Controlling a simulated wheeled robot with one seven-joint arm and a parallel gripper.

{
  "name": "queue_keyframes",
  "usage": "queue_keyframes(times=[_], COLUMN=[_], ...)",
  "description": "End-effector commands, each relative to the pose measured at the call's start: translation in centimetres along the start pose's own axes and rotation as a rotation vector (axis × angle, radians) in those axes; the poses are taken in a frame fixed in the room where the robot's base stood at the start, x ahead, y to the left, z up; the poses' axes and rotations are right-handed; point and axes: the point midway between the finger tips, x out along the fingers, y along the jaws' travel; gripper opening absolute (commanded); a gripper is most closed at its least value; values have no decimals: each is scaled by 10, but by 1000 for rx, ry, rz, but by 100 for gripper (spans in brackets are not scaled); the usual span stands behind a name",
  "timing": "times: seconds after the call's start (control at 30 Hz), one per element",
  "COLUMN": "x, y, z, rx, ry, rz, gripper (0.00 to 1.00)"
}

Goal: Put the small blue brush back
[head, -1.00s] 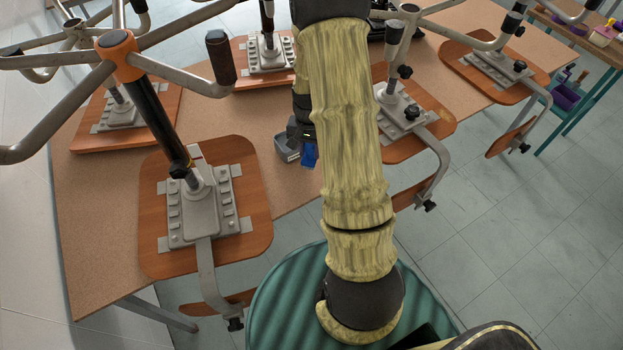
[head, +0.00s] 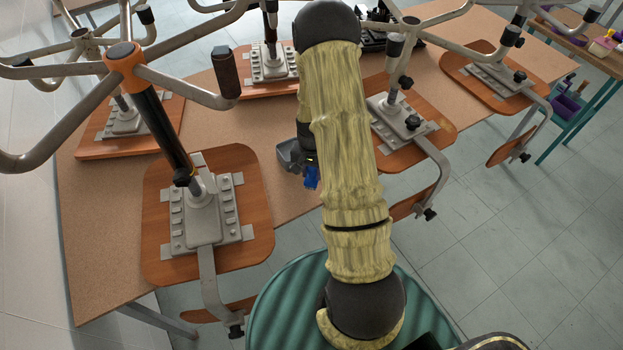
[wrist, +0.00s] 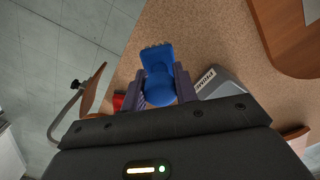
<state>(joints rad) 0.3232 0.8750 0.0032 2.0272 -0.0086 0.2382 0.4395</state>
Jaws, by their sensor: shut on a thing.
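The small blue brush (wrist: 158,72) is between the two fingers of my gripper (wrist: 155,88) in the wrist view. My gripper is shut on it, and its bristle end points away from my palm. In the head view, the brush (head: 312,178) shows just left of my arm, near the table's front edge; my arm hides most of my gripper. A grey open container (head: 286,157) stands on the table beside the brush, to its left. In the wrist view this container (wrist: 232,84) is right of my fingers and bears a white label with dark letters. The brush is outside it.
Wooden chair boards with metal bases (head: 205,215) stand left and right on the brown table (head: 100,240). Metal legs (head: 125,62) rise above them. A red thing (wrist: 118,102) is partly hidden by my left finger. A teal shelf (head: 575,110) is far right.

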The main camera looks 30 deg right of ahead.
Motion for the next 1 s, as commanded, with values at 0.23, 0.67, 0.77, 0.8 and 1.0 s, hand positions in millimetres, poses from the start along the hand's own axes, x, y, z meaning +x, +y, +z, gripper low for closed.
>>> queue_keyframes(times=[0.23, 0.67, 0.77, 0.8, 1.0], x=[17, 42, 43, 44, 44], y=[0, 0, 0, 0, 0], z=[1, 0, 0, 0, 0], rx=[-1, -1, -1, -1, -1], ry=[-3, 1, 0, 0, 0], rz=[1, 0, 0, 0, 0], gripper=[11, 11, 11, 11, 51])
